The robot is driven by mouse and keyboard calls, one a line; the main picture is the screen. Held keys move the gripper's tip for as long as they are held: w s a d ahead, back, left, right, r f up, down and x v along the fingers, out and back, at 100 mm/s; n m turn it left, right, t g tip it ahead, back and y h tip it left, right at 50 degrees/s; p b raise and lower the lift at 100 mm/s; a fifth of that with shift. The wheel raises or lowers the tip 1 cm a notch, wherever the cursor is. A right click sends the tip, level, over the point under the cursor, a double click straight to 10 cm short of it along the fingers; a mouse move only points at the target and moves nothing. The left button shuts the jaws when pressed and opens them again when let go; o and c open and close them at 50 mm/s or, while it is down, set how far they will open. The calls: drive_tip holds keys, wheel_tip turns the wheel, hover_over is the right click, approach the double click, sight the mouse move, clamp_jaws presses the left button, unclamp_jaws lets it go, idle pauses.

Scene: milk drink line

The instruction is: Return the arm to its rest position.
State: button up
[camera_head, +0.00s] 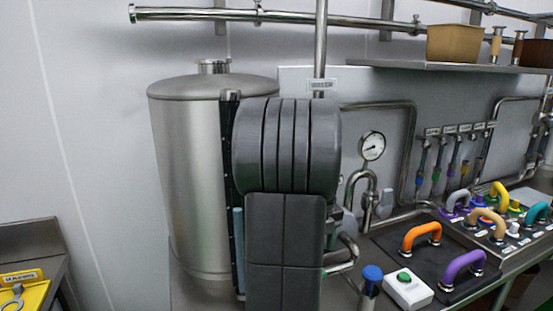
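My arm's dark grey links stand in the middle of the view, in front of a steel tank (190,180). One rounded, ribbed link is above a flat, panelled one. My gripper is not in view, so I cannot see whether it is open or holds anything. The arm hides the right side of the tank and part of the pipes behind it.
Right of my arm are a pressure gauge (372,146), a blue-topped post (371,280), a white box with a green button (408,290), an orange hose piece (421,234) and a purple one (462,265). A shelf (420,66) hangs above. A yellow tray (35,296) is lower left.

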wheel_tip(320, 180, up, 7)
wheel_tip(320, 180, down, 14)
drive_tip(key=shift+f, duration=0.1)
drive_tip(key=shift+n, duration=0.3)
drive_tip(key=shift+w+d+n, duration=0.25)
drive_tip(key=shift+d+n, duration=0.3)
drive_tip(key=shift+n, duration=0.45)
